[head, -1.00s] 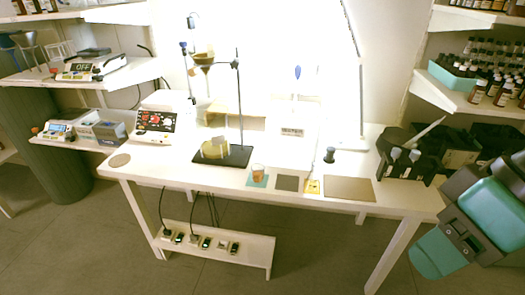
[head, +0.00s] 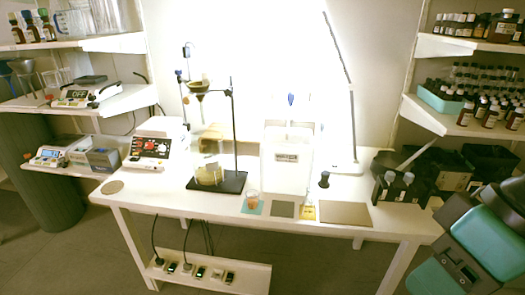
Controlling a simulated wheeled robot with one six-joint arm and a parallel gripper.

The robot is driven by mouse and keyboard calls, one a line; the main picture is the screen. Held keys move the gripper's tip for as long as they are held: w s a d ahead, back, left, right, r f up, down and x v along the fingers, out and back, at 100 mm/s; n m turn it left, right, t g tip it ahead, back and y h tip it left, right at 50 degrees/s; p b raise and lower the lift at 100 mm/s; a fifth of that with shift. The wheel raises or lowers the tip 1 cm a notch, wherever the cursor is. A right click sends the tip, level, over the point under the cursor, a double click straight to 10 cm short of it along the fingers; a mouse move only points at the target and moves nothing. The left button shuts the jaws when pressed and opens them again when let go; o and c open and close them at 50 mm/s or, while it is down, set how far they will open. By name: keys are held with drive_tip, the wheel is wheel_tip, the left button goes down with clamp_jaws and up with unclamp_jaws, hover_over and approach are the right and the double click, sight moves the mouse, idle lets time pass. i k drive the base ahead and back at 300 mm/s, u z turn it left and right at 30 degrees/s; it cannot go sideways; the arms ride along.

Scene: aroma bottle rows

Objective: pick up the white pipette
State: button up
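A white, slender, slanted stick that looks like the white pipette (head: 417,157) rises from the black holders at the right end of the white table. Its lower end is hidden among the holders. Two pale-capped items (head: 398,178) stand upright in the front black holder (head: 397,193), just left of and below it. My arm's teal and grey links show at the lower right, in front of the table's right end.
The white table (head: 225,203) also bears a dark stand base (head: 217,183), a small beaker (head: 253,199), a clear box (head: 287,160), a brown mat (head: 344,213) and a small black item (head: 324,180). Bottle shelves (head: 455,120) overhang the right side. Floor in front is clear.

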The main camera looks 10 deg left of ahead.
sight(273, 95)
drive_tip(key=k, duration=0.6)
drive_tip(key=u, duration=0.65)
drive_tip(key=i, duration=0.75)
drive_tip(key=u, duration=0.6)
drive_tip(key=i, duration=0.9)
drive_tip(key=z, duration=0.2)
